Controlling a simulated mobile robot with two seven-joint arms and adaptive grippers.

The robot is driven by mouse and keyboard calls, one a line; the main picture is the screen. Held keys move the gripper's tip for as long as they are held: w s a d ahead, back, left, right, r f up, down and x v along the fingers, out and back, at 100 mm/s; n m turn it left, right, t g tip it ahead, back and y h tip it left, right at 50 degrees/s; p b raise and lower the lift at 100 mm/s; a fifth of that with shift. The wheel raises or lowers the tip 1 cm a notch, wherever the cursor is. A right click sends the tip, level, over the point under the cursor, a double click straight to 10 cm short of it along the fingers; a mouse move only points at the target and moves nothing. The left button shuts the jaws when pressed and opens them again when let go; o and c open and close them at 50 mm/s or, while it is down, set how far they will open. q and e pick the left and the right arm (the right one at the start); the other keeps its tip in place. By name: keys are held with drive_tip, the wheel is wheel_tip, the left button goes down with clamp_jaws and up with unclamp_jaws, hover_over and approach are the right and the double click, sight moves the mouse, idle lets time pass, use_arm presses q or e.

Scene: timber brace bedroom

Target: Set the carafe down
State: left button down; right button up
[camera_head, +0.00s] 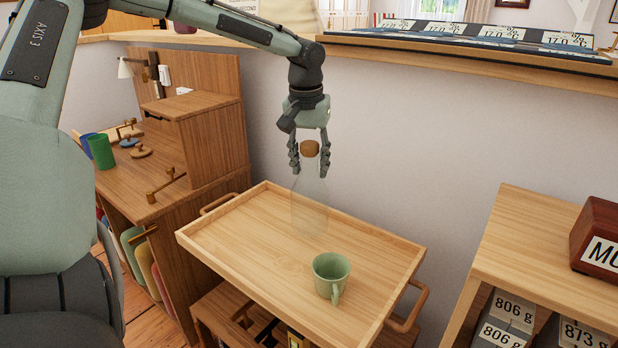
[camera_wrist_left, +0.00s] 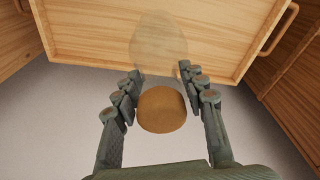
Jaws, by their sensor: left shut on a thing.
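The carafe (camera_head: 309,208) is clear glass with a round brown cork stopper (camera_head: 309,148). It is upright in the head view, over the far part of the wooden tray (camera_head: 262,255). I cannot tell whether its base touches the tray. My left gripper (camera_head: 309,168) points down and is shut on the carafe near its top, one finger on each side. In the left wrist view the cork (camera_wrist_left: 161,109) sits between the fingers, with the faint glass body (camera_wrist_left: 160,45) beyond. My right gripper is not in view.
A green mug (camera_head: 331,275) stands on the tray near its front right. The tray has raised rims and a handle (camera_head: 409,308) at its right end. A wooden desk (camera_head: 150,190) stands left and a shelf unit (camera_head: 530,240) right. The tray's left part is clear.

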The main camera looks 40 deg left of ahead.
sight(309, 177)
use_arm(q)
wheel_tip(309, 177, down, 3)
drive_tip(key=shift+f, duration=0.1)
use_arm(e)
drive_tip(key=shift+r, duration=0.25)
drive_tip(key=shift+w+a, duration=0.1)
use_arm(q)
drive_tip(key=shift+f, duration=0.15)
drive_tip(key=c, duration=0.9)
unclamp_jaws()
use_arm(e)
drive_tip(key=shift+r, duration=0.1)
use_arm(q)
drive_tip(key=r, duration=0.3)
drive_tip(key=s+r, duration=0.1)
drive_tip(key=r, duration=0.7)
drive_tip(key=shift+s+d+r+p, duration=0.15)
drive_tip(key=shift+s+d+p, duration=0.1)
drive_tip(key=shift+d+p, duration=0.15)
drive_tip(key=shift+r, duration=0.25)
drive_tip(key=shift+s+r, duration=0.1)
drive_tip(key=shift+r, duration=0.05)
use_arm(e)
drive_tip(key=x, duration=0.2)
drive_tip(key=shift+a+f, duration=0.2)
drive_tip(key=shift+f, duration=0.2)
